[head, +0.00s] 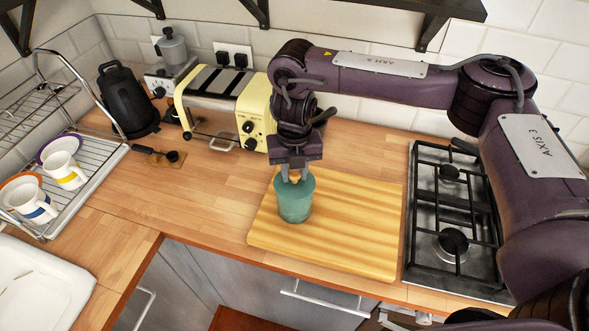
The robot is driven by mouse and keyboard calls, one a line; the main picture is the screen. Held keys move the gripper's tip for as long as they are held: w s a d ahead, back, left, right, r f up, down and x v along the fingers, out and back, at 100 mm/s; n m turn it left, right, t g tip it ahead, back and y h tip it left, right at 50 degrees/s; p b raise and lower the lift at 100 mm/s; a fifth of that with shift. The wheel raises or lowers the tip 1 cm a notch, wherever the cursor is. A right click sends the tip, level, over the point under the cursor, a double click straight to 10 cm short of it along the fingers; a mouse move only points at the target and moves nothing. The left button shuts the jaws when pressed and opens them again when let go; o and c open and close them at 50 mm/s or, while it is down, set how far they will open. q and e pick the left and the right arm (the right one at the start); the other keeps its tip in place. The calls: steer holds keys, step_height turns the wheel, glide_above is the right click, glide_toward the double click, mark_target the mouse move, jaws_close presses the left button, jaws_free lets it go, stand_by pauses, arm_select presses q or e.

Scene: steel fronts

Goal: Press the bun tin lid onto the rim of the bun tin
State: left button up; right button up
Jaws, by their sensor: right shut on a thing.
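The bun tin (293,207) is a teal, round container standing upright on the wooden board, near its left side. My right gripper (294,178) points straight down over the tin's top, with its fingertips at rim height. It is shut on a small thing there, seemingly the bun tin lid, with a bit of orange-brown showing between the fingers. The lid's outline is hard to tell from the tin, and I cannot tell whether it is seated on the rim. My left gripper is not in view.
The wooden board (345,240) has bare room right of the tin. A gas hob (455,215) lies to the right. A cream toaster (225,100), a black kettle (125,100) and a dish rack (85,185) with mugs stand left. Counter left of the board is clear.

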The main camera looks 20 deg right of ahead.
mark_target(295, 172)
steer(key=shift+f, duration=0.25)
steer(key=o, duration=1.1)
steer(key=shift+c, duration=0.2)
steer(key=shift+r, duration=0.1)
steer(key=shift+r+b, duration=0.45)
steer(key=shift+r, duration=3.35)
